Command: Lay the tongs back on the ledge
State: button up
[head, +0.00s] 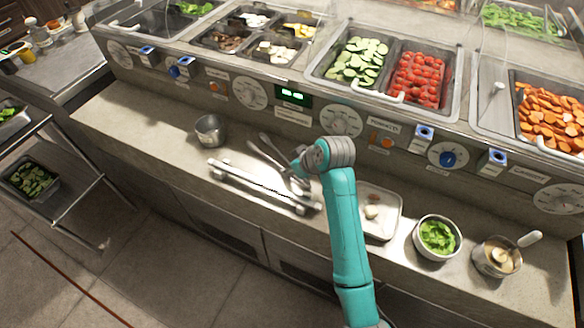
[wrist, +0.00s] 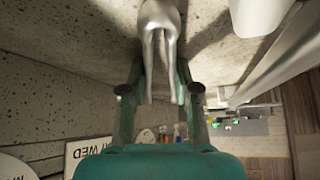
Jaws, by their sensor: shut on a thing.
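The silver tongs (wrist: 160,45) show in the wrist view between the two fingers of my gripper (wrist: 160,98). The gripper is shut on them, and their rounded joined end points away from my wrist. In the head view the tongs (head: 268,152) slant over the stone ledge (head: 170,128), behind the metal rail. My arm's wrist hides most of the gripper there. I cannot tell whether the tongs touch the ledge.
A metal cup (head: 210,130) stands left of the tongs. The rail (head: 262,186) runs along the front edge. A white tray (head: 392,198), a bowl of greens (head: 437,238) and a sauce cup (head: 497,258) stand to the right. The control panel (head: 300,110) rises behind.

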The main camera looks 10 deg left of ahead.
jog(key=shift+s+d+f, duration=0.1)
jog(key=shift+s+f, duration=0.1)
jog(key=shift+f, duration=0.45)
jog(key=o, duration=0.6)
jog(key=shift+f, duration=0.2)
jog(key=v, duration=1.3)
jog(key=shift+w+a+r, duration=0.3)
jog(key=shift+a+r, duration=0.05)
jog(key=shift+r, duration=0.2)
